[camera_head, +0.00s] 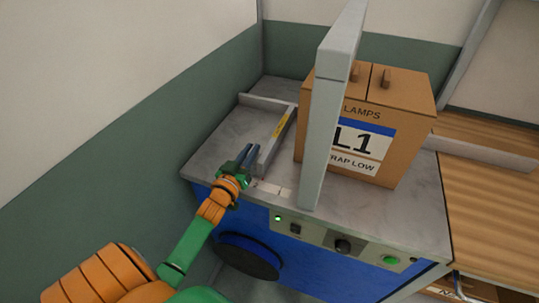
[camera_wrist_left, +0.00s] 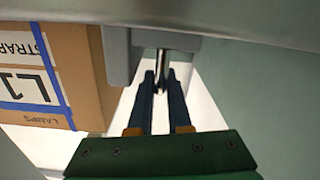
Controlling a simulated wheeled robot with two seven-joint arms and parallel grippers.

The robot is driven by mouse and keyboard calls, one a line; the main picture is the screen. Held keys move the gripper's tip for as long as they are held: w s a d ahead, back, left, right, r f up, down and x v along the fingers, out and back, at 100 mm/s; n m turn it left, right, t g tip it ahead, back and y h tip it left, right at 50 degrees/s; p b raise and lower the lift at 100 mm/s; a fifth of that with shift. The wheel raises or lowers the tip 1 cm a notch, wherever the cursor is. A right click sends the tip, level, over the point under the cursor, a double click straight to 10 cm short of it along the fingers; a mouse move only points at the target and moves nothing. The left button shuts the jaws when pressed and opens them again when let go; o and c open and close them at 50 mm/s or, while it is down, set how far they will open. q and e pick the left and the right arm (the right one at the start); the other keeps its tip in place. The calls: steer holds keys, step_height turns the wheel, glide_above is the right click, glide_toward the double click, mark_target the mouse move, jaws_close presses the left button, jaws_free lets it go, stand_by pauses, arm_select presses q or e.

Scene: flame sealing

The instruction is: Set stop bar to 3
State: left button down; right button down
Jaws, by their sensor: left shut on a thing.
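The stop bar (camera_head: 275,140) is a long grey bar with a yellow strip along its top, lying on the grey machine top left of the carton. My left gripper (camera_head: 252,151) reaches its near end from the left. In the left wrist view, the dark fingers (camera_wrist_left: 161,80) close on a thin metal piece at the end of a grey block (camera_wrist_left: 125,50), apparently part of the stop bar. Small pale plates (camera_head: 270,187) lie at the machine's front edge near the bar; any numbers on them are too small to read. My right gripper is out of view.
A cardboard carton (camera_head: 410,100) marked L1 stands on the machine top (camera_head: 415,212), behind a tall grey arch (camera_head: 335,80). A wooden surface (camera_head: 490,205) lies to the right.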

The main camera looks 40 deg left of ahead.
arm_select(q)
steer(key=a, duration=0.2)
steer(key=s+a, duration=0.1)
steer(key=a, duration=0.2)
steer(key=s+a+b, duration=0.1)
steer(key=a, duration=0.2)
steer(key=c, duration=1.1)
jaws_free()
steer(key=shift+o, duration=1.1)
steer(key=shift+a, duration=0.2)
